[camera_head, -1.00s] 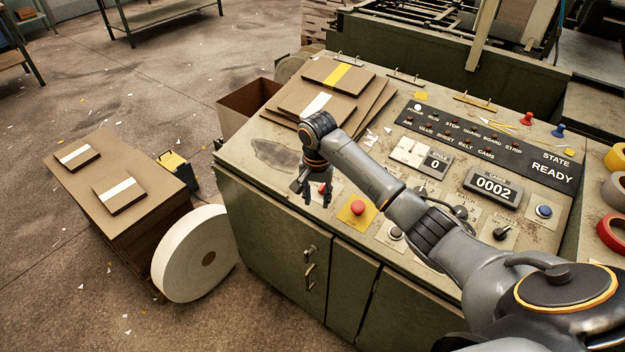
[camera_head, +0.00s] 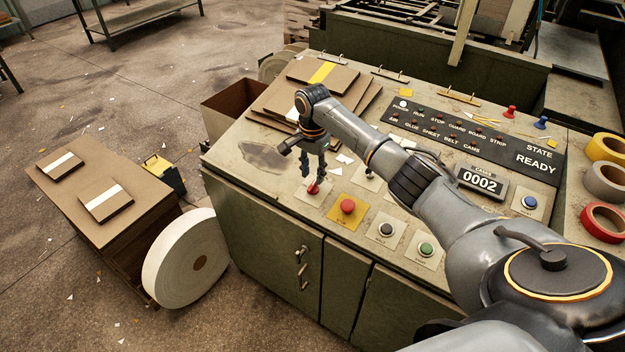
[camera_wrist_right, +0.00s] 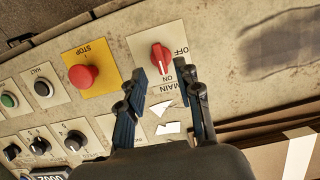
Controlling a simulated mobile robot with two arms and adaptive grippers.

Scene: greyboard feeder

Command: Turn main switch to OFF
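The main switch (camera_head: 313,188) is a small red knob on a pale plate at the near left of the console. In the right wrist view the red knob (camera_wrist_right: 161,58) stands near the middle, with the words MAIN, ON and OFF upside down around it. Its grip lies roughly along the picture's vertical, one end towards ON. My right gripper (camera_head: 313,172) is over the switch, fingers pointing down. In the right wrist view the gripper (camera_wrist_right: 164,74) is open and empty, its fingertips apart to either side below the knob. Contact with the knob is not visible. My left gripper is out of view.
A red STOP button (camera_head: 347,206) on a yellow plate sits right beside the switch. Black HALT (camera_head: 386,230) and green START (camera_head: 426,249) buttons follow. Cardboard sheets (camera_head: 326,77) lie behind the gripper. My right forearm covers part of the panel.

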